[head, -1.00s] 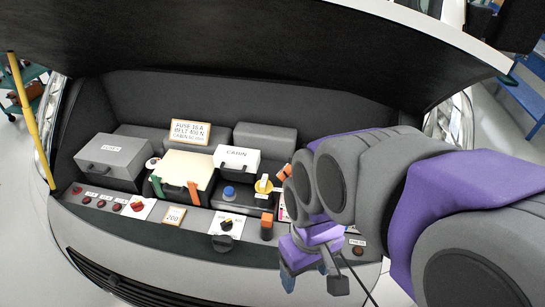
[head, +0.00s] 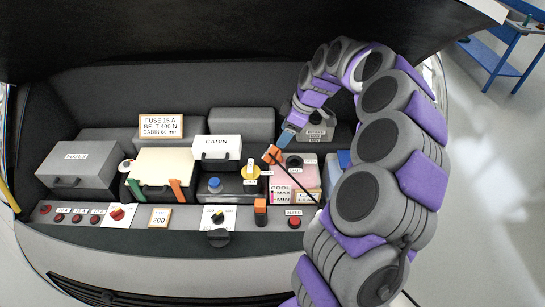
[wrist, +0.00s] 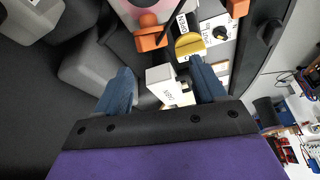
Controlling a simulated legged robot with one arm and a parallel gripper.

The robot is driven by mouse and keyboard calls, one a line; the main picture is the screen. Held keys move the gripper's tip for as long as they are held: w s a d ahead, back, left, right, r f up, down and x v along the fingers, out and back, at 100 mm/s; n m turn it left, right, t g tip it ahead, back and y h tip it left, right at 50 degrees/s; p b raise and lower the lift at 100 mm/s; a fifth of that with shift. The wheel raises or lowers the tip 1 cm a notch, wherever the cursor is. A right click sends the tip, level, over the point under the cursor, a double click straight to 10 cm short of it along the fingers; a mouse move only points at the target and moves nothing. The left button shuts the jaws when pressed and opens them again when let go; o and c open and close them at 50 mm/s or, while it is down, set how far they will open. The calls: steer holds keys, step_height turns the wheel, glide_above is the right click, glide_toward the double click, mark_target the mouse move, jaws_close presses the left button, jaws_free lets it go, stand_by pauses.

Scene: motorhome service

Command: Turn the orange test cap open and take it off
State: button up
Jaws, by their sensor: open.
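The orange cap (head: 272,155), with a bar-shaped grip, shows at the upper left of the pink coolant tank (head: 297,178). In the wrist view, the orange cap (wrist: 151,34) is against the pink tank (wrist: 143,7) near the top of the picture. My gripper (head: 287,138) is just above and right of the cap in the head view. In the wrist view my gripper (wrist: 162,86) is open, blue fingers wide apart, nothing held. The cap lies beyond the fingertips, not between them.
The white CABIN box (head: 217,148), yellow knob (head: 250,170) and blue cap (head: 214,183) stand left of the cap. The raised hood (head: 200,35) hangs overhead.

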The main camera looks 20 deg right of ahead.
mark_target(277, 153)
steer(key=f, duration=0.2)
steer(key=w+f+b, duration=0.1)
steer(key=f, duration=0.4)
steer(key=shift+w+d, duration=0.2)
steer(key=shift+w, duration=0.15)
steer(key=shift+a+f+b, duration=0.3)
steer(key=shift+a+f, duration=0.1)
steer(key=shift+a, duration=0.1)
steer(key=b+x, duration=0.1)
steer(key=x, duration=0.2)
steer(key=shift+w+a+f, duration=0.1)
steer(key=shift+f, duration=0.15)
steer(key=shift+w+f, duration=0.15)
steer(key=shift+f, duration=0.35)
steer(key=shift+d, duration=0.2)
steer(key=shift+a, duration=0.2)
steer(key=c, duration=0.6)
steer(key=shift+c, duration=0.9)
steer(key=shift+r, duration=0.15)
